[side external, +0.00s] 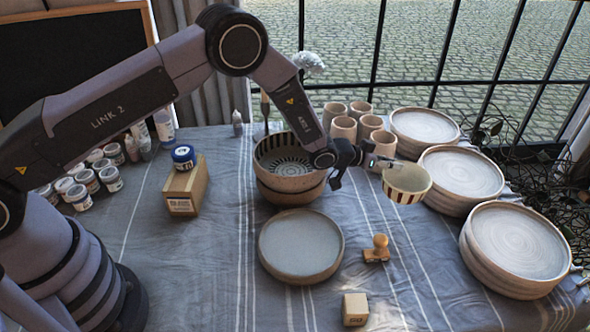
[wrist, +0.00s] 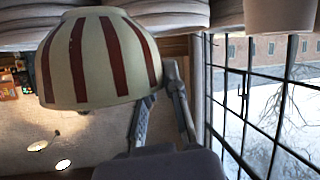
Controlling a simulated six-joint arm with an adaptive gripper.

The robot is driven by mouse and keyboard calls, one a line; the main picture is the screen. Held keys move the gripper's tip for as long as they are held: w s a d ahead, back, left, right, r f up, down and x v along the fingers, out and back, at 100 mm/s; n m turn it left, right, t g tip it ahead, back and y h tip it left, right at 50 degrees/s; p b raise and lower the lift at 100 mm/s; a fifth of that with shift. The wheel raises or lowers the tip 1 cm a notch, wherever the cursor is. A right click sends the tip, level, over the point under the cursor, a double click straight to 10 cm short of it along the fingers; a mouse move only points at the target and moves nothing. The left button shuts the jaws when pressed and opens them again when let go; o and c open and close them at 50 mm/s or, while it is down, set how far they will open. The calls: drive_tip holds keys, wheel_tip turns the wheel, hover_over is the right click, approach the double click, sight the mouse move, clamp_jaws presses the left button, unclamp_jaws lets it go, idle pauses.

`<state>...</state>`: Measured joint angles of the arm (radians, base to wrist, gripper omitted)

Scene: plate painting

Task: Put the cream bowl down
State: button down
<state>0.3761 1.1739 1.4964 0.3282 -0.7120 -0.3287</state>
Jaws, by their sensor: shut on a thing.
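The cream bowl (side external: 407,180) has dark stripes on its side, which look red-brown in the wrist view (wrist: 98,60). My gripper (side external: 384,165) is shut on the edge of the bowl, which hangs in the air to the right of the arm's end. In the wrist view the two fingers (wrist: 160,105) reach the bowl's right side. In the side view the bowl's pale inside shows. Its exact height above the cloth is hard to tell.
Stacked plates (side external: 515,245) line the right side. Several cups (side external: 343,130) stand at the back. A larger striped bowl (side external: 290,183) and a grey plate (side external: 300,245) are at centre. A wooden stamp (side external: 377,250) and small block (side external: 355,309) lie in front. Bare cloth (side external: 430,270) lies right of the stamp.

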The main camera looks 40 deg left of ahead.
drive_tip(key=shift+f, duration=3.3)
drive_tip(key=shift+f, duration=0.6)
drive_tip(key=c, duration=1.1)
unclamp_jaws()
drive_tip(key=shift+c, duration=0.2)
drive_tip(key=shift+f, duration=0.1)
